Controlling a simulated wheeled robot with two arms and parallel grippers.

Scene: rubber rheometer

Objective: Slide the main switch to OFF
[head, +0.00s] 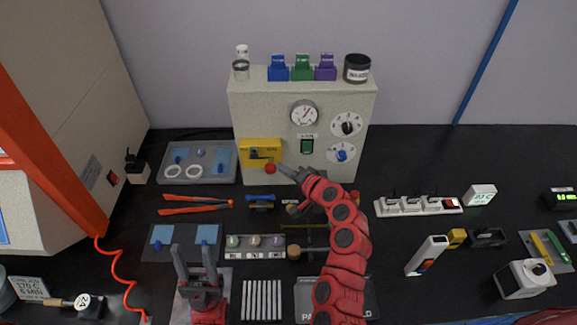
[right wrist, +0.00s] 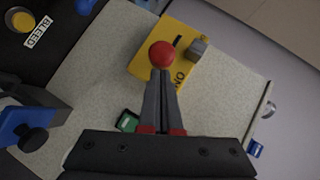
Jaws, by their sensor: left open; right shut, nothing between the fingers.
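The yellow switch panel (head: 261,146) is on the lower left front of the beige machine. In the right wrist view, the panel (right wrist: 150,66) shows a grey block (right wrist: 198,48), a dark mark and the letters ON. A red ball (head: 270,169) is at the panel's lower edge; it also shows in the right wrist view (right wrist: 162,54). My right gripper (head: 282,168) is shut and empty, its tips at the red ball; I cannot tell whether they touch. My left gripper (head: 196,262) is open and empty, low over the bench, away from the panel.
The machine front (head: 270,110) also carries a gauge (head: 304,114), a green rocker (head: 307,146) and dials (head: 346,124). A grey tray (head: 166,164) stands left of it. Orange-handled pliers (head: 195,204) and a vial rack (head: 255,253) lie in front.

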